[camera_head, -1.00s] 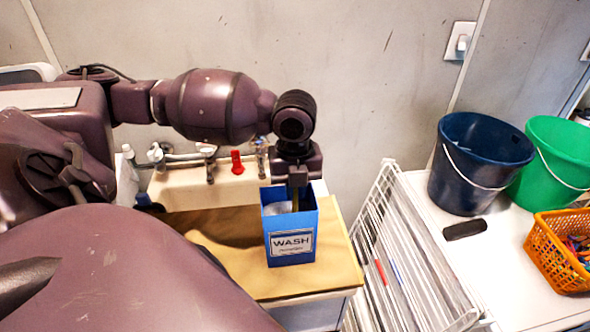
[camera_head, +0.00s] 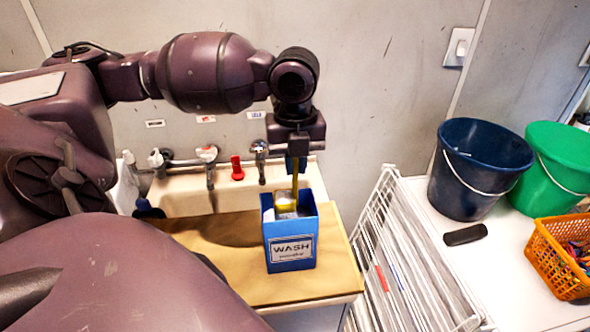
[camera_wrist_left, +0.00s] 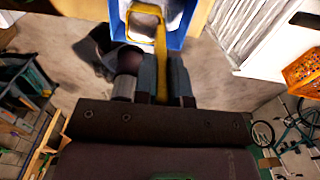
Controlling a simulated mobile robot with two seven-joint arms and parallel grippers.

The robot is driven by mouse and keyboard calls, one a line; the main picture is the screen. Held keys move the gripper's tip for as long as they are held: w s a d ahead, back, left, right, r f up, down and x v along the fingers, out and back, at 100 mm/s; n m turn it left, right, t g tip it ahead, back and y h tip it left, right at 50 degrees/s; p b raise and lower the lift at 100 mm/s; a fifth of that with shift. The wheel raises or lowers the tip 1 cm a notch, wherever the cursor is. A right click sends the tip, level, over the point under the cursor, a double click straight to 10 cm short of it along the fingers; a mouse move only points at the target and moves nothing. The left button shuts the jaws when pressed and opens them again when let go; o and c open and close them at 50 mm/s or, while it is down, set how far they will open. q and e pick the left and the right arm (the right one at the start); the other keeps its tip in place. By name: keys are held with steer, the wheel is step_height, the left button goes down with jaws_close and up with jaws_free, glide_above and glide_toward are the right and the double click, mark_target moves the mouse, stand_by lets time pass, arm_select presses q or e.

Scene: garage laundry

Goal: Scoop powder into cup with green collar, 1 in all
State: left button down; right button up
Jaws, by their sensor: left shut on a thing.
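The blue box labelled WASH (camera_head: 291,250) stands upright on the brown worktop. My left gripper (camera_head: 297,160) is above the box, shut on the handle of a yellow scoop (camera_head: 286,203). The scoop's bowl is at the mouth of the box, and something pale shows at it; I cannot tell how much powder it holds. In the left wrist view the scoop (camera_wrist_left: 161,50) hangs between the fingers (camera_wrist_left: 161,80), with its bowl over the blue box (camera_wrist_left: 178,42). Pale powder appears inside the box. I see no cup with a green collar. My right gripper is not in view.
A sink with taps (camera_head: 209,165) and a red knob is behind the worktop (camera_head: 215,250). A white wire rack (camera_head: 400,265) stands at its right. Further right are a dark blue bucket (camera_head: 475,165), a green bucket (camera_head: 560,170) and an orange basket (camera_head: 560,270).

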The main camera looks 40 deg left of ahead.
arm_select(q)
steer(key=shift+r, duration=2.8)
steer(key=shift+s+f, duration=0.1)
